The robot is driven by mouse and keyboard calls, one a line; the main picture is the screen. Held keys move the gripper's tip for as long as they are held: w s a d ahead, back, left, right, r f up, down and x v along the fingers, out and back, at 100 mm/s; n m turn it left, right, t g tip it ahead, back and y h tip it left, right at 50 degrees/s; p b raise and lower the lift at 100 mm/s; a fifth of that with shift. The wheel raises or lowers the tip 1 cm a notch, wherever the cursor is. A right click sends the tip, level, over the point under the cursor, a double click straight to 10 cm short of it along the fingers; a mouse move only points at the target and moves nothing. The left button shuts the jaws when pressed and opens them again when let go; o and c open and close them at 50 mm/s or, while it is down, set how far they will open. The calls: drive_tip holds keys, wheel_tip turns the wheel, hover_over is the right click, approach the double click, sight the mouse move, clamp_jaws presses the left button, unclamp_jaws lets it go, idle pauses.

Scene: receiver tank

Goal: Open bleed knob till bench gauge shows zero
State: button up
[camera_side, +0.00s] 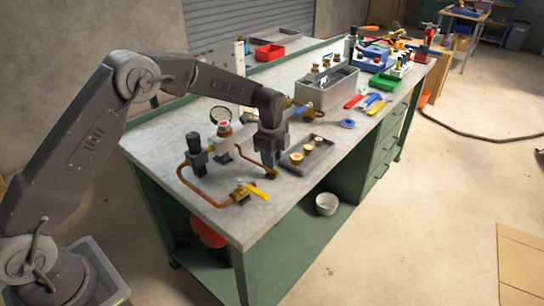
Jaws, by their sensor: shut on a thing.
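The bench gauge (220,114) is a round white dial near the bench's left side, behind the copper pipework. Its needle is too small to read. My gripper (270,172) points down at the right end of the copper pipe (204,196). It is shut on a small part there, which I take to be the bleed knob; the jaws hide most of it, and its turn cannot be told. A brass valve with a yellow lever (257,192) sits in front. A red tank (208,232) shows on the shelf under the bench.
A black fitting (197,156) stands left of my gripper, and a red-topped brass fitting (224,128) behind. A grey tray with brass parts (306,168) lies close on the right. Beyond are a grey bin (326,98), hand tools (372,103) and a blue tape roll (347,123). The front corner is clear.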

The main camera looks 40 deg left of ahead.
drive_tip(key=n, duration=1.1)
drive_tip(key=shift+y, duration=0.3)
drive_tip(key=n, duration=0.3)
drive_tip(key=shift+n, duration=0.4)
drive_tip(key=n, duration=0.3)
drive_tip(key=shift+n+g, duration=0.3)
drive_tip(key=n, duration=0.3)
drive_tip(key=shift+n, duration=0.3)
drive_tip(key=n, duration=0.4)
drive_tip(key=shift+n, duration=1.8)
